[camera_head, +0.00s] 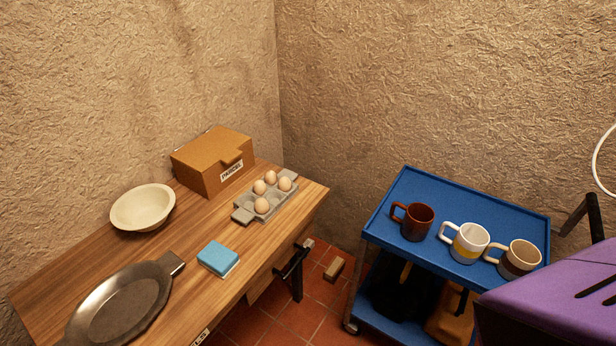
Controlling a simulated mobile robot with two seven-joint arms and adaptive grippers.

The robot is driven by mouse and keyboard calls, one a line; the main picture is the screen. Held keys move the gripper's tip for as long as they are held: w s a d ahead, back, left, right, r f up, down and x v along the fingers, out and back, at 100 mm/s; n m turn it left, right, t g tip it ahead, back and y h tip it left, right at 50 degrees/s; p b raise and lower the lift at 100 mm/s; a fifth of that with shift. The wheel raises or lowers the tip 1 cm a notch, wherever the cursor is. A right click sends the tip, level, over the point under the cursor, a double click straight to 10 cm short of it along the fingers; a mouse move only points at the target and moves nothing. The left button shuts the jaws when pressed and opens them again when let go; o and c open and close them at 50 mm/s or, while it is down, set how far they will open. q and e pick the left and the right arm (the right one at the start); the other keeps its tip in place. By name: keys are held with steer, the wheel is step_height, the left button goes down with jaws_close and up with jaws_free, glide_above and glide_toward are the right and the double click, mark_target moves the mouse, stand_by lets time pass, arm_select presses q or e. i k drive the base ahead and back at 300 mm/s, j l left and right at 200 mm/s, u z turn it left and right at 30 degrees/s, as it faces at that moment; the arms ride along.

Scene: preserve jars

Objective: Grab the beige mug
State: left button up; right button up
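Three mugs stand upright in a row on the top of a blue cart (428,187). The beige mug (519,257) is the rightmost, near the cart's front right corner. It has a dark brown lower part, and its handle points left toward the middle mug. The middle mug (467,243) is white with a yellow band, its handle to the left. The left mug (415,222) is dark reddish brown. The beige mug's handle is close to the white mug; I cannot tell if they touch. Neither of my grippers shows in the head view.
A purple object (560,298) fills the lower right, close to the cart's right side. A wooden table (90,257) holds a bowl (143,208), pan (120,306), blue sponge-like block (218,257), egg carton (243,214) and cardboard box (212,163). The cart top's back is clear.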

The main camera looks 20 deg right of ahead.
mark_target(508, 259)
steer(key=z, duration=1.3)
steer(key=i+z, duration=0.15)
steer(key=z, duration=0.25)
steer(key=i+z, duration=0.15)
steer(key=z, duration=0.2)
steer(key=i+z, duration=0.15)
steer(key=z, duration=0.25)
